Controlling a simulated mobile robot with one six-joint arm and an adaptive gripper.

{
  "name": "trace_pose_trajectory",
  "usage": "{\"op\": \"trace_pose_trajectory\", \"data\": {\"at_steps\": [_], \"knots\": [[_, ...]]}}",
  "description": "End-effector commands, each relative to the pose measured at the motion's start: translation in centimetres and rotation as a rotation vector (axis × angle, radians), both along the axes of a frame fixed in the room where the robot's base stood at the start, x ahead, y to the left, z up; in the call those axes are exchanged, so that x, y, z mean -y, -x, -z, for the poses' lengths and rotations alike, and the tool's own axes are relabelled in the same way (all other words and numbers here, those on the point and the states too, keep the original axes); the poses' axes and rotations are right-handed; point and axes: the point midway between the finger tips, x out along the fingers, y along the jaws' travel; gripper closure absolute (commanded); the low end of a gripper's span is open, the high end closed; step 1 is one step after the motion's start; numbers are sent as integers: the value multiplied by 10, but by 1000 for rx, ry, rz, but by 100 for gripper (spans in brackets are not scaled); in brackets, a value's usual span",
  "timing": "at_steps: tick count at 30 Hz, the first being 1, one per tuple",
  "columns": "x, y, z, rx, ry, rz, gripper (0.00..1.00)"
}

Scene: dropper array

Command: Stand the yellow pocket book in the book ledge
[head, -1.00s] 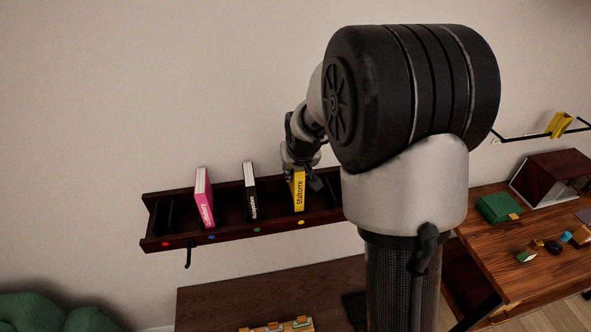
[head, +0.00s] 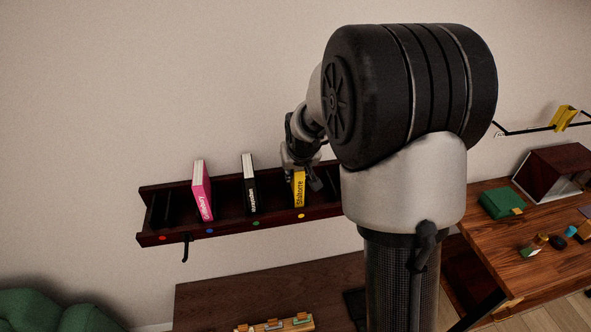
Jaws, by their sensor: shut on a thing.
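The yellow pocket book (head: 299,191) stands upright in the dark wooden book ledge (head: 226,230), above the yellow dot on its front. My gripper (head: 300,167) is shut on the top of the yellow book. The fingers are small and partly hidden here. A pink book (head: 203,190) and a black book (head: 250,184) stand in the same ledge to the left of the yellow one, with gaps between them. My arm hides the ledge's right end.
A hook (head: 185,248) hangs under the ledge. A wooden table (head: 235,292) below holds a block with several small items. At right, a desk (head: 500,240) carries a green box (head: 500,203) and a dark open box (head: 555,175). A wire shelf with a yellow item (head: 563,118) is above.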

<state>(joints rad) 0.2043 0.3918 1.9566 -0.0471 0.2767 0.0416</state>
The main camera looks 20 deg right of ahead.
Motion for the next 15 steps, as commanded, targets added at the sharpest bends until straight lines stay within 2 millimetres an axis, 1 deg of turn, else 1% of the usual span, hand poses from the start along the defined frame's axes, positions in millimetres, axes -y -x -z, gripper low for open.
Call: {"op": "trace_pose_trajectory", "data": {"at_steps": [13, 14, 15], "knots": [[0, -1, -2, 3, 1, 0, 100], [0, -1, -2, 3, 1, 0, 75], [0, -1, -2, 3, 1, 0, 72]]}}
